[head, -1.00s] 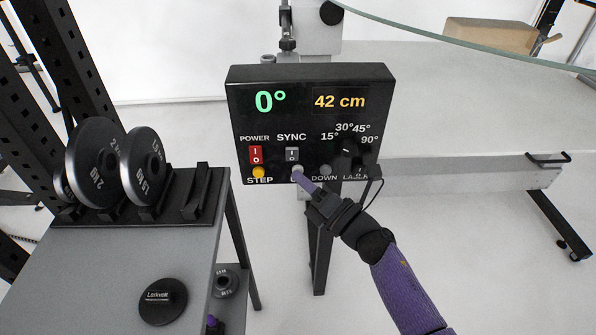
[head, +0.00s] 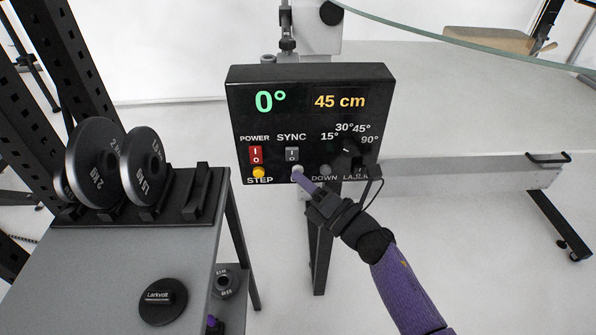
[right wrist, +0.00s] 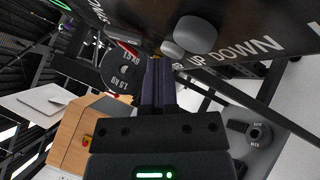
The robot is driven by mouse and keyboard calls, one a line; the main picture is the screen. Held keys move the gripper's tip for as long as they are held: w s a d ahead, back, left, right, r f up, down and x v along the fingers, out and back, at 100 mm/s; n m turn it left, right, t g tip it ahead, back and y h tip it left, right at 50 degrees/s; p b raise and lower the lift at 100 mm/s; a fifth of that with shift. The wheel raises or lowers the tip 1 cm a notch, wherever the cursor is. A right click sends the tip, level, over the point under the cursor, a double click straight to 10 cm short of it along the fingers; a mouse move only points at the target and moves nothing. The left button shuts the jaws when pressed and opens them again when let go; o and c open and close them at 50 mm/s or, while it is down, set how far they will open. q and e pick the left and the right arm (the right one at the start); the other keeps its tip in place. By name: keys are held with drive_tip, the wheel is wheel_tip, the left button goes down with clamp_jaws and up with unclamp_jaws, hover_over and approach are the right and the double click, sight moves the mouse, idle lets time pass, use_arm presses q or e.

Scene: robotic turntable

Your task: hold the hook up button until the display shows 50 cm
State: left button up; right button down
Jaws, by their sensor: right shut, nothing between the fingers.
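The black control box (head: 310,75) hangs upright in the middle of the head view. Its display (head: 340,101) reads 45 cm in yellow, beside a green 0°. The pale up button (head: 297,170) is on the lower row, its label mostly covered by my fingers. My right gripper (head: 298,177) is shut and empty, its purple fingertips at the up button from below. In the right wrist view the closed fingers (right wrist: 158,62) end close by the up button (right wrist: 172,48); contact is hard to make out. Only a purple tip of my left gripper (head: 213,321) seems to show at the bottom edge.
The yellow step button (head: 259,172) is left of the up button, the down button (head: 326,170) right of it. A grey table (head: 110,270) with a rack of weight discs (head: 96,165) stands at left. A glass edge (head: 440,35) crosses the top right.

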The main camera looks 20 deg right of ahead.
use_arm(q)
drive_tip(key=shift+w, duration=0.2)
drive_tip(key=shift+s, duration=0.5)
drive_tip(key=shift+w, duration=0.2)
idle(0.4)
drive_tip(key=shift+w, duration=0.3)
use_arm(e)
drive_tip(key=shift+s, duration=0.1)
use_arm(q)
drive_tip(key=shift+s+r+p, duration=0.35)
use_arm(e)
drive_tip(key=shift+s+a, duration=0.2)
drive_tip(key=shift+s, duration=0.45)
